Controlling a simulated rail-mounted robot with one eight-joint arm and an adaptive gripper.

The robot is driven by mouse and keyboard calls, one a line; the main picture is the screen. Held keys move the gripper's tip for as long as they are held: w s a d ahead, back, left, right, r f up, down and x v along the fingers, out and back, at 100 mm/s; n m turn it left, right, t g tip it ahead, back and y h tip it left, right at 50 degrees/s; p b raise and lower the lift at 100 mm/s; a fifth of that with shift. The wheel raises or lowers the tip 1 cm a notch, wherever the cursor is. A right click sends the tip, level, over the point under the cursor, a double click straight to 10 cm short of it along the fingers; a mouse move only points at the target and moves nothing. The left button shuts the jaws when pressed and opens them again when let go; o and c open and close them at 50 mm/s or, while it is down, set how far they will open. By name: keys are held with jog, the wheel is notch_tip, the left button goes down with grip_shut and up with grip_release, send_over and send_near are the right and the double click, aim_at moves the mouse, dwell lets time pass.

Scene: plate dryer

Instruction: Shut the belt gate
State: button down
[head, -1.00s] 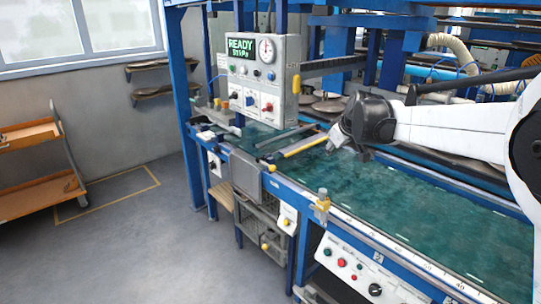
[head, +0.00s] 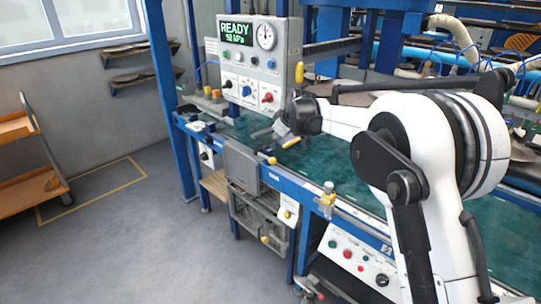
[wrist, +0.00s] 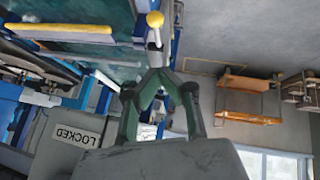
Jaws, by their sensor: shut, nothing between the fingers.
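A yellow-edged bar, which looks like the belt gate (wrist: 60,30), lies over the green belt at the upper left of the wrist view. In the head view my arm and gripper largely hide it. My gripper (head: 284,134) is over the far part of the belt, in front of the control box. In the wrist view its green fingers (wrist: 157,78) are together and empty. A yellow ball knob (wrist: 154,18) on a light stem stands just beyond the fingertips in that view. I cannot tell whether the fingers touch the stem.
The control box (head: 261,70) reads READY and hangs close behind my gripper. A LOCKED label (wrist: 75,135) shows upside down in the wrist view. A yellow-topped post (head: 327,198) stands on the belt's front edge. The floor at left is clear beside the orange cart (head: 35,190).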

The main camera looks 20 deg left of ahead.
send_over(268, 159)
jog(key=s+d, duration=0.1)
jog(key=s, duration=0.1)
notch_tip(268, 159, down, 8)
jog(key=shift+w+d+f+p, duration=0.1)
jog(key=shift+d+f+p, duration=0.25)
jog(key=shift+f, duration=0.55)
jog(key=shift+w+d+f+p, duration=0.1)
jog(key=shift+d+f+p, duration=0.15)
jog(key=shift+f, duration=0.65)
